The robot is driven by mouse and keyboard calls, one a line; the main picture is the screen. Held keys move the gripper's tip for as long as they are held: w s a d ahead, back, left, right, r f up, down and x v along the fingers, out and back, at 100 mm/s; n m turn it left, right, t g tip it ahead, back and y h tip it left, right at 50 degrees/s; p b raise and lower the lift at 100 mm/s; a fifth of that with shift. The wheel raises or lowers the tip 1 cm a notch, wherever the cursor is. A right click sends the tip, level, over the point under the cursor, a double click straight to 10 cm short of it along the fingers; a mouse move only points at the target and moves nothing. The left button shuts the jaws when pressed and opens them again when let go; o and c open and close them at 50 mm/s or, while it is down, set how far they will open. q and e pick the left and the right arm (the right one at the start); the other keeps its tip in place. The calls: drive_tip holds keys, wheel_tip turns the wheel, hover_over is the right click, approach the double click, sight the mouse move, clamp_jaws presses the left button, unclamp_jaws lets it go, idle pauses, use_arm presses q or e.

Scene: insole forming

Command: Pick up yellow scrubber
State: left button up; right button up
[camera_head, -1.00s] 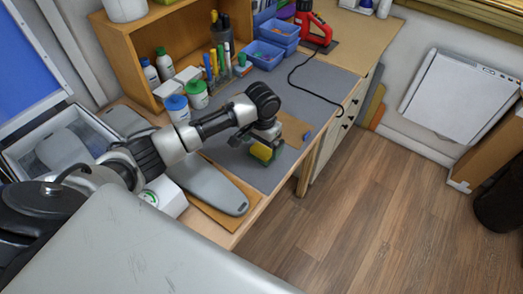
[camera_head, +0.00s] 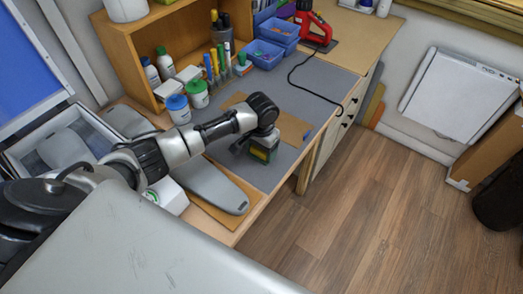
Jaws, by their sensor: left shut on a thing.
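The yellow scrubber (camera_head: 262,152), a small block showing yellow and dark green, is in my left gripper (camera_head: 264,141) over the grey mat (camera_head: 300,99). My left arm reaches in from the left, and the gripper points down with its jaws shut on the scrubber. The wrist hides part of the fingers. I cannot tell whether the scrubber touches the mat. My right gripper is not in view.
A grey insole (camera_head: 212,186) lies on a brown board left of the gripper. Blue and green-lidded jars (camera_head: 179,109), blue bins (camera_head: 262,53) and a red tool (camera_head: 314,27) with a black cable stand farther back. The bench's front edge is close by on the right.

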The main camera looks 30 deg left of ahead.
use_arm(q)
drive_tip(key=shift+r, duration=0.15)
drive_tip(key=shift+r, duration=0.25)
drive_tip(key=r, duration=0.2)
drive_tip(key=d+r+b, duration=0.1)
drive_tip(key=shift+s+r, duration=0.1)
drive_tip(key=shift+r, duration=0.25)
drive_tip(key=s+d+r+b, duration=0.2)
drive_tip(key=s+d+r, duration=0.2)
drive_tip(key=d, duration=0.6)
wheel_tip(320, 180, up, 3)
drive_tip(key=shift+f, duration=0.2)
